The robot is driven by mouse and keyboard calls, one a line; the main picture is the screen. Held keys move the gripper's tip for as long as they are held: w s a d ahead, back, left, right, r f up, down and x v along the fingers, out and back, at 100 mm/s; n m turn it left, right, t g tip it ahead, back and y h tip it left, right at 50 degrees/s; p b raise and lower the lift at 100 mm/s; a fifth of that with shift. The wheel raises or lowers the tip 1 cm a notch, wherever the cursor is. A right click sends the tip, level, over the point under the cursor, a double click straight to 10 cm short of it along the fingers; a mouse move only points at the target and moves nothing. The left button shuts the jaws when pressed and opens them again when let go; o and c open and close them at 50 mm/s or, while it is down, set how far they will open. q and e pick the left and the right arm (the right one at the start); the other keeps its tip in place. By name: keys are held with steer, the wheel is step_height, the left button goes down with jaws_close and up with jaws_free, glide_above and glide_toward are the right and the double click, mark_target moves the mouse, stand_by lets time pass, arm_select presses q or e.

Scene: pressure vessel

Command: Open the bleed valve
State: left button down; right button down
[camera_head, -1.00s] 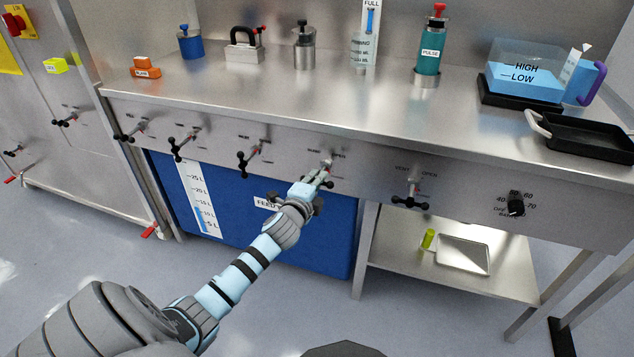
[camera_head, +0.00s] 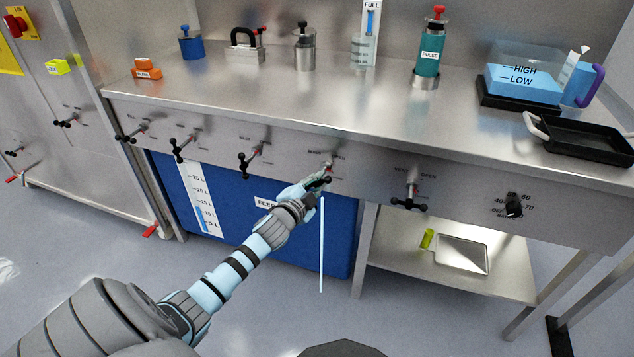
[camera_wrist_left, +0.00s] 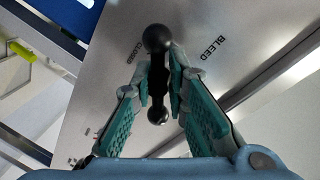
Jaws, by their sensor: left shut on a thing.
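The bleed valve is on the bench's front panel, with its stem (camera_head: 328,167) partly visible beside my left gripper (camera_head: 317,181). In the left wrist view, its black handle with ball ends (camera_wrist_left: 157,39) lies between the two teal-padded fingers of my left gripper (camera_wrist_left: 159,78). The left gripper is shut on this handle. The printed BLEED label (camera_wrist_left: 208,48) is beside it. In the head view the gripper hides most of the handle. A thin pale-blue stream (camera_head: 321,245) runs straight down from below the valve. My right gripper is not in view.
Similar valves stick out on both sides, including the vent valve (camera_head: 410,198) to the right. The blue feed tank (camera_head: 275,246) stands under the bench. A black dial (camera_head: 513,206) is farther right. The floor in front is clear.

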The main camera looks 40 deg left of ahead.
arm_select(q)
steer(key=n, duration=0.1)
steer(key=f+n+b, duration=0.1)
steer(key=n, duration=0.1)
steer(key=shift+s+t+h+b, duration=0.15)
steer(key=shift+t+h+b, duration=0.15)
steer(key=shift+h, duration=0.1)
steer(key=n+t+b, duration=0.1)
steer(key=n+b, duration=0.5)
steer(key=shift+n+b, duration=0.4)
steer(key=shift+n, duration=0.1)
steer(key=shift+r, duration=0.15)
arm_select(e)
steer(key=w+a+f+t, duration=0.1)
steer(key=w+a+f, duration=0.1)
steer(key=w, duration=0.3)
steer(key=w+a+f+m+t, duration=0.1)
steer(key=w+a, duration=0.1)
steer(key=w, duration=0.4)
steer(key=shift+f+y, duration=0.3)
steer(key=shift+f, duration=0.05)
arm_select(q)
steer(key=c, duration=1.8)
jaws_free()
steer(key=shift+d, duration=0.1)
steer(key=shift+o, duration=0.7)
steer(key=shift+w, duration=0.25)
steer(key=shift+r, duration=0.1)
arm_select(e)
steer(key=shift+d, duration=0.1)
